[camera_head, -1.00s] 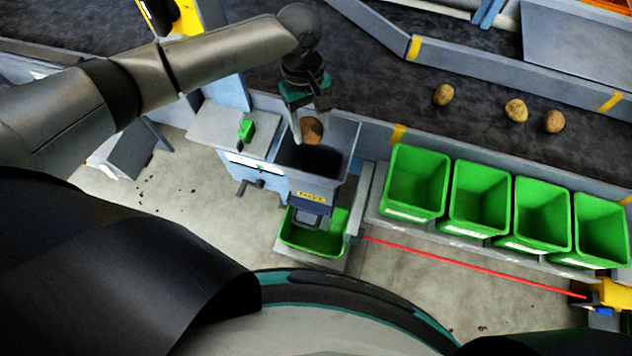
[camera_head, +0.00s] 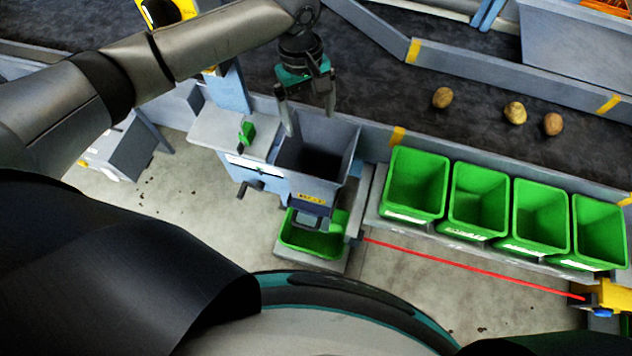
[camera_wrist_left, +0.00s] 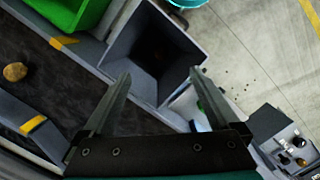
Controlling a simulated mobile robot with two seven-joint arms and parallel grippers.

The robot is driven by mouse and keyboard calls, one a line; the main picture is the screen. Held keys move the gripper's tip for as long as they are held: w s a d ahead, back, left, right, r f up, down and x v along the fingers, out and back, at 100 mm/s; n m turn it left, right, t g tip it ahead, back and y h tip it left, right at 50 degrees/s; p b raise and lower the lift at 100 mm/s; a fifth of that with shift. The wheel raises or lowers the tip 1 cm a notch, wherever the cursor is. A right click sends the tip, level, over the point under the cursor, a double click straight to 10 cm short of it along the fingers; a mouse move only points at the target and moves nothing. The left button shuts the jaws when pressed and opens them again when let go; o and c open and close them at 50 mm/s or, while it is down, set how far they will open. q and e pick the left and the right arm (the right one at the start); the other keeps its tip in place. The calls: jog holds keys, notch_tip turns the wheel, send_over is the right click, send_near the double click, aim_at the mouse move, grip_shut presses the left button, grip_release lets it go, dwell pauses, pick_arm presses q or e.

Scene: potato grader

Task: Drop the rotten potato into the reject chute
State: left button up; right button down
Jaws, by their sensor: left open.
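My left gripper (camera_head: 308,108) is open and empty, just above the far edge of the reject chute (camera_head: 350,165). My right gripper is not in view.
Several potatoes (camera_head: 514,113) lie on the dark conveyor (camera_head: 390,105). A green bin (camera_head: 300,240) stands below the chute, and a row of green bins (camera_head: 417,183) stands to the right. A small table (camera_head: 215,130) with a green item adjoins the chute's left.

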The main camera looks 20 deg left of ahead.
pick_arm(q)
notch_tip(320, 180, up, 11)
jog(key=w+a, duration=0.1)
jog(key=shift+p, duration=0.35)
jog(key=shift+w, duration=0.1)
